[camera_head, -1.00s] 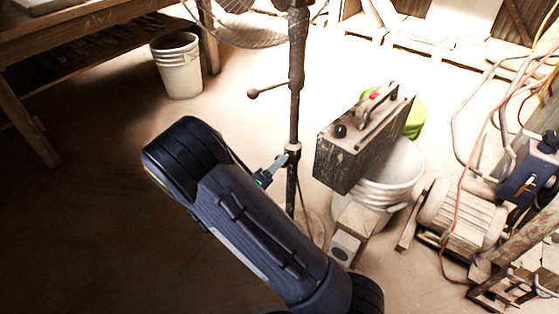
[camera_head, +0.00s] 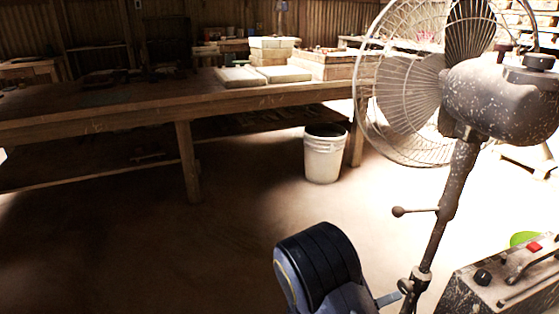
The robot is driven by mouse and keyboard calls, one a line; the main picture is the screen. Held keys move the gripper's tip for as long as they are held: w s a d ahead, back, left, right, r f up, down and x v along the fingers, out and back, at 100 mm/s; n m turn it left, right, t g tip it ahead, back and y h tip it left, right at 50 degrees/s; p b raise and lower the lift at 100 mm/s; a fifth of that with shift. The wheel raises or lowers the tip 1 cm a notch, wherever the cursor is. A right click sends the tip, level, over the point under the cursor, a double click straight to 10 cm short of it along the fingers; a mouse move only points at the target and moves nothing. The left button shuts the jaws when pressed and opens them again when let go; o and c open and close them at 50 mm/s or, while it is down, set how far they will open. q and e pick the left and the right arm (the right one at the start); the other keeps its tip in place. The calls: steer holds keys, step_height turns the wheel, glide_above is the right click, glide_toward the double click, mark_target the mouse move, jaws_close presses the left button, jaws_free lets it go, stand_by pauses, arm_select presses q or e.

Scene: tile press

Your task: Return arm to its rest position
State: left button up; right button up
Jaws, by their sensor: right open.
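My right arm rises from the bottom edge, right of the middle, with its dark rounded joint bent up over the floor. My right gripper (camera_head: 388,299) shows only as a small grey finger piece past the arm, in front of or beside the fan's pole; I cannot tell if it touches. The rest of it is hidden by the arm or cut off by the bottom edge. I see nothing held in it. My left gripper is not in view.
A pedestal fan (camera_head: 455,185) stands close at the right. A white bucket (camera_head: 324,158) stands by a long wooden table (camera_head: 120,117). The floor at lower left is clear.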

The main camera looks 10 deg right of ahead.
steer(key=s+d+m+g+y, duration=0.2)
steer(key=s+d+g+y, duration=0.1)
steer(key=s+g+y, duration=0.4)
steer(key=s+a+r+t+y+p, duration=0.2)
steer(key=s+a+r+y, duration=0.4)
steer(key=s+a+y, duration=0.35)
steer(key=s+a+r+n+t+y, duration=0.3)
steer(key=r+t+y, duration=0.1)
steer(key=r+t, duration=0.25)
step_height(320, 180, up, 39)
steer(key=p, duration=3.8)
steer(key=shift+w+a+f, duration=0.15)
